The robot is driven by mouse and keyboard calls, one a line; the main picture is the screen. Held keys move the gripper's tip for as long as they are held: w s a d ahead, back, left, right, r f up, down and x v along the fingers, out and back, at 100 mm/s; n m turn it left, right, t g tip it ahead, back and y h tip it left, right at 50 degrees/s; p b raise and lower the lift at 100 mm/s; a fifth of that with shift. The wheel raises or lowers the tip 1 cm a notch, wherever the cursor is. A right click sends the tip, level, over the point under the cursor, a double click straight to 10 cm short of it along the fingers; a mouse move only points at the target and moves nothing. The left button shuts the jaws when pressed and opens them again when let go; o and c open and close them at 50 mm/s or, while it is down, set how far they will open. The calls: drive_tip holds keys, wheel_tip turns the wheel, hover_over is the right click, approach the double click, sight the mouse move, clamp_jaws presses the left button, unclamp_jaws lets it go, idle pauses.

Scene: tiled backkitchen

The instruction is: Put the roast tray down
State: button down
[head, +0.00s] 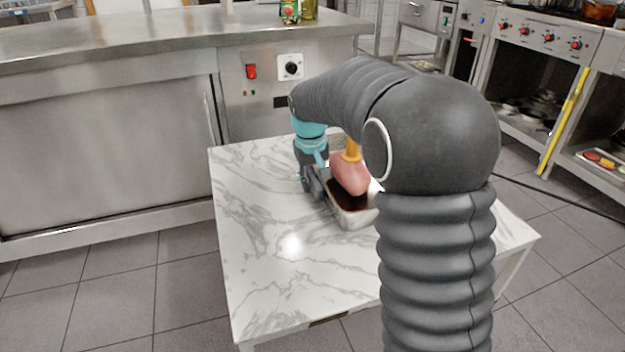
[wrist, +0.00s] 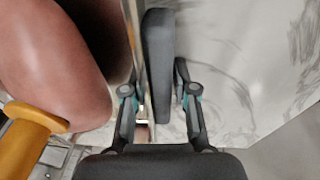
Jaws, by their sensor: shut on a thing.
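The roast tray (head: 358,220) is a pale metal tray with a dark inside, at the middle of the marble-topped table (head: 270,260). It holds a pinkish-brown roast (head: 349,174) with a yellow-orange end sticking up. My gripper (head: 313,182) is at the tray's left side, shut on its wall. In the wrist view, the tray wall (wrist: 134,45) runs between the fingers of my gripper (wrist: 146,100), with the roast (wrist: 60,60) on the left. The tray looks level and at or close to the tabletop; I cannot tell whether it touches. My arm hides its right part.
The table's left and front parts are bare. A steel counter (head: 110,140) with a red switch and a dial stands behind it, with jars (head: 291,10) on top. A cooking range (head: 545,40) is at the back right. Tiled floor (head: 120,300) lies open at the left.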

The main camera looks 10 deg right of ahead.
drive_tip(key=c, duration=0.9)
unclamp_jaws()
drive_tip(key=r, duration=0.3)
drive_tip(key=s+r, duration=0.1)
drive_tip(key=r, duration=0.3)
drive_tip(key=r+p, duration=0.1)
drive_tip(key=r, duration=0.3)
drive_tip(key=shift+s+a, duration=0.35)
drive_tip(key=shift+s, duration=0.05)
drive_tip(key=s+d+r+m+t, duration=0.1)
drive_tip(key=s+d+r, duration=0.1)
drive_tip(key=s, duration=0.6)
drive_tip(key=s+d+r+t, duration=0.1)
drive_tip(key=s+d, duration=0.2)
drive_tip(key=s, duration=0.5)
drive_tip(key=s+d+f+t, duration=0.1)
drive_tip(key=s+f, duration=0.2)
drive_tip(key=s, duration=0.5)
drive_tip(key=s+d+f+m, duration=0.1)
drive_tip(key=s+f, duration=0.3)
drive_tip(key=s, duration=0.3)
drive_tip(key=shift+s+f+t+y, duration=0.25)
drive_tip(key=shift+s+t+y, duration=0.05)
drive_tip(key=shift+s+t, duration=0.1)
